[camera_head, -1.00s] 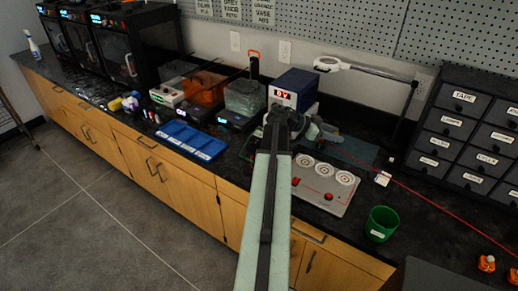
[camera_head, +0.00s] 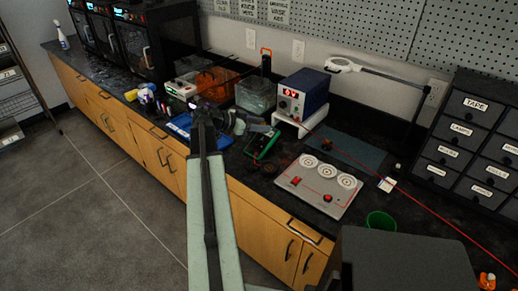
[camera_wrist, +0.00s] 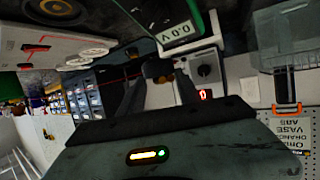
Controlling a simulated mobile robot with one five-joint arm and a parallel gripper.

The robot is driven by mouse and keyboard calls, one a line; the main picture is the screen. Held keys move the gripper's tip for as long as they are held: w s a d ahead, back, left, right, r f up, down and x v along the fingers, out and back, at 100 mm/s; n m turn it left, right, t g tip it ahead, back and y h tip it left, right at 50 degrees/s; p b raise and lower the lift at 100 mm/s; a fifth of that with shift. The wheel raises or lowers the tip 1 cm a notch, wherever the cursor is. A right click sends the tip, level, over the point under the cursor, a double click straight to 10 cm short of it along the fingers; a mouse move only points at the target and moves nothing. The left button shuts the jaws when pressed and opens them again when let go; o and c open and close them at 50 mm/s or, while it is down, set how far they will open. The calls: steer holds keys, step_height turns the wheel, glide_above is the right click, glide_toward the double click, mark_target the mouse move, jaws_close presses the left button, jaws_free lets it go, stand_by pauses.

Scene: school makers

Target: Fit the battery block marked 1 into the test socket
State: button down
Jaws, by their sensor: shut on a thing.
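My gripper (camera_head: 204,108) is over the blue tray (camera_head: 181,125) at the bench's front edge, left of the power supply. In the wrist view its fingers (camera_wrist: 156,84) are shut on a small dark block with a brownish end (camera_wrist: 155,70). The fingers hide much of it, and I cannot read a 1 on it. A grey board with three round white fittings (camera_head: 330,171) lies on the bench to the right, and it also shows in the wrist view (camera_wrist: 40,47). I cannot tell which part is the test socket.
The blue power supply (camera_head: 304,91) stands on a white riser. A green-edged meter (camera_head: 262,142) lies before it, reading 0.0V in the wrist view (camera_wrist: 180,31).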

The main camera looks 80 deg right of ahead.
mark_target(265, 168)
steer(key=shift+s+d, duration=0.15)
steer(key=shift+s, duration=0.15)
steer(key=shift+s+a+f, duration=0.1)
steer(key=shift+s+a, duration=0.05)
steer(key=shift+a, duration=0.05)
steer(key=s+a+f+m+g+y+b, duration=0.2)
steer(key=s+a+m+y+b, duration=0.1)
steer(key=a, duration=0.7)
step_height(265, 168, down, 6)
steer(key=b, duration=0.5)
steer(key=shift+f, duration=0.1)
steer(key=shift+f+b, duration=0.6)
steer(key=shift+b, duration=0.15)
steer(key=c, duration=1.1)
jaws_free()
steer(key=shift+a+r, duration=0.1)
